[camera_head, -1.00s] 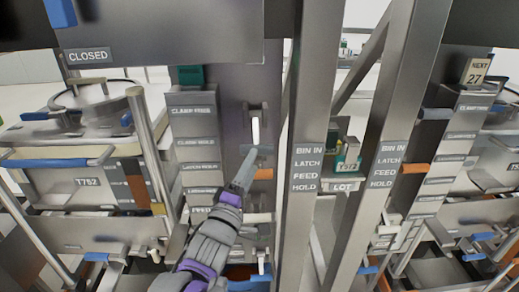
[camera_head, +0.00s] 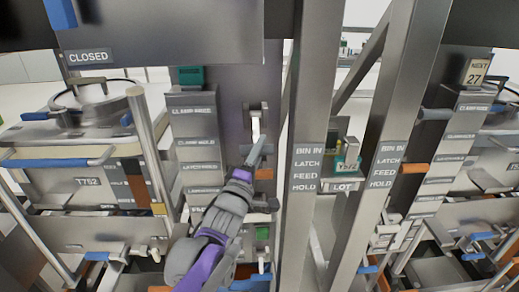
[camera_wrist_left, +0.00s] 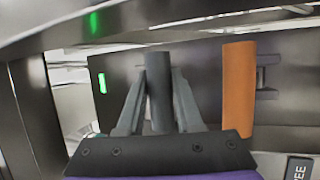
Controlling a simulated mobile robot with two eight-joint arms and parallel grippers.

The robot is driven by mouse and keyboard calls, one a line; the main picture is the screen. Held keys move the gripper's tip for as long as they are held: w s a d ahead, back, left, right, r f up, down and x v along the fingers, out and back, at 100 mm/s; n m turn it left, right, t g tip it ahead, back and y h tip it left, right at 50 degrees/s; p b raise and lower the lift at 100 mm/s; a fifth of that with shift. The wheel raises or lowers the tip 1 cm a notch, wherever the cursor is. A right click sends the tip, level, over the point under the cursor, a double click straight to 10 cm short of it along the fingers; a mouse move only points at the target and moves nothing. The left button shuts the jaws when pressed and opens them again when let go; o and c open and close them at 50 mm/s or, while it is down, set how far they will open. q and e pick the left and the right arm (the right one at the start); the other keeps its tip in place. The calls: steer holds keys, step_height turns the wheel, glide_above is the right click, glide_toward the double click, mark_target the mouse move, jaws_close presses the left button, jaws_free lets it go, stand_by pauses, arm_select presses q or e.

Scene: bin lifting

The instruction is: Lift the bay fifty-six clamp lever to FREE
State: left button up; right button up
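My left gripper (camera_head: 260,148) reaches up from below to the upright panel left of the middle post in the head view. In the left wrist view its two fingers (camera_wrist_left: 160,100) stand on either side of a dark grey round handle, the likely clamp lever (camera_wrist_left: 158,92). Whether they press on it or only straddle it I cannot tell. In the head view the gripper hides most of this handle. A pale upright part (camera_head: 256,124) in a bracket sits just above the fingertips. Stacked labels (camera_head: 195,143) beside it include clamp free above clamp hold. My right gripper is not in view.
An orange handle (camera_wrist_left: 238,88) is close beside the grey one; in the head view it lies just below the fingertips (camera_head: 264,174). A grey post (camera_head: 307,120) with bin in, latch, feed and hold labels stands close right. Bin T752 (camera_head: 88,182) is left.

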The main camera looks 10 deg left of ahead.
arm_select(q)
jaws_close()
stand_by(1.0)
